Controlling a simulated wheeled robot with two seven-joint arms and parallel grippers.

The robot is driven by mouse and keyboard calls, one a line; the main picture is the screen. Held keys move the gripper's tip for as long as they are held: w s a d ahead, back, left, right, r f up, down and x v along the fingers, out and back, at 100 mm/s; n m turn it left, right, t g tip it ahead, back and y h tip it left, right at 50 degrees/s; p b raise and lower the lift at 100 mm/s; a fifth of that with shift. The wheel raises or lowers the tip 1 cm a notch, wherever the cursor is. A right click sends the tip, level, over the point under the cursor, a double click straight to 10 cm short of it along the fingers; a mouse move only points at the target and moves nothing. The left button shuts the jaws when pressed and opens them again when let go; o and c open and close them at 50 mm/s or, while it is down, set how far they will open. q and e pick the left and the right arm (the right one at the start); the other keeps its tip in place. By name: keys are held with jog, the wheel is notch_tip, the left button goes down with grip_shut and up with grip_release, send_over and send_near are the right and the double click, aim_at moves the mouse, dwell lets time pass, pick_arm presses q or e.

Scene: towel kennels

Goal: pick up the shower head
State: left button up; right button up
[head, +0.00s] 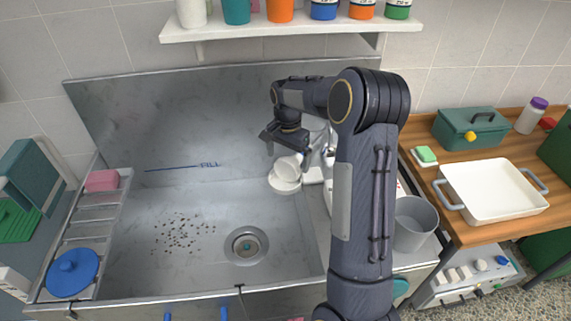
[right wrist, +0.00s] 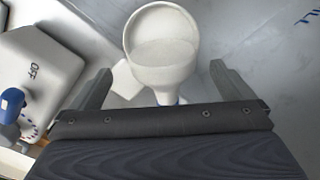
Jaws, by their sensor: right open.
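A white rounded piece (head: 287,166), apparently the shower head, is at the right side of the steel sink, over a white dish-like part (head: 284,184). In the right wrist view the white piece (right wrist: 165,62) has a round, cup-like face and a narrower lower end with a bit of blue. My right gripper (head: 286,150) is just above it, fingers apart. In the right wrist view the fingers of this gripper (right wrist: 160,76) are on either side of the narrow end, with gaps visible. I cannot tell whether they touch it. My left gripper is out of view.
The steel sink (head: 130,270) has a drain (head: 246,245) and scattered dark bits. A shelf (head: 290,30) with bottles hangs above. A grey bucket (head: 414,224) stands right of my arm. A white tray (head: 492,207) and green toolbox (head: 470,128) are on the wooden counter.

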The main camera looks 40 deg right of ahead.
aim_at(298, 158)
jog(key=f, duration=0.3)
jog(key=f+p, duration=0.1)
jog(key=shift+w+d+f, duration=0.2)
jog(key=shift+d, duration=0.05)
jog(key=c, duration=1.3)
jog(key=shift+c, duration=0.3)
jog(key=shift+r, duration=0.2)
